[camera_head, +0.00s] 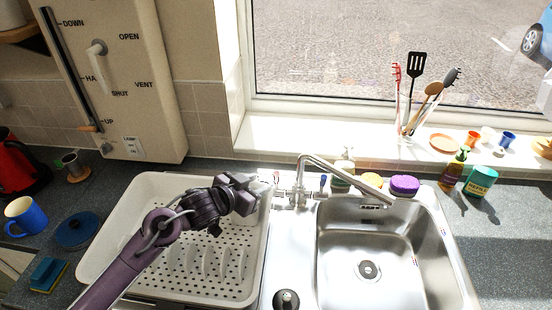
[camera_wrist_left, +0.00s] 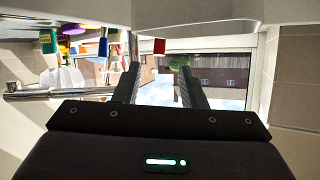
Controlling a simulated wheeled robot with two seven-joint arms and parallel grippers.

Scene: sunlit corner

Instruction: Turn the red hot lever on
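The tap (camera_head: 305,180) stands behind the sink, with a red hot lever (camera_head: 276,177) on its left and a blue lever (camera_head: 323,180) on its right. My left gripper (camera_head: 262,188) is just left of the red lever, at the back right corner of the dish rack. In the left wrist view the gripper (camera_wrist_left: 160,72) has its two fingers apart with nothing held between them. The red lever (camera_wrist_left: 159,46) shows beyond the fingertips, in line with the gap, and the blue lever (camera_wrist_left: 103,47) is farther left. Contact with the red lever cannot be told. My right gripper is not in view.
A white dish rack (camera_head: 110,215) lies under my left arm. The steel sink (camera_head: 400,250) is empty. A boiler panel (camera_head: 130,60) hangs on the wall at the left.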

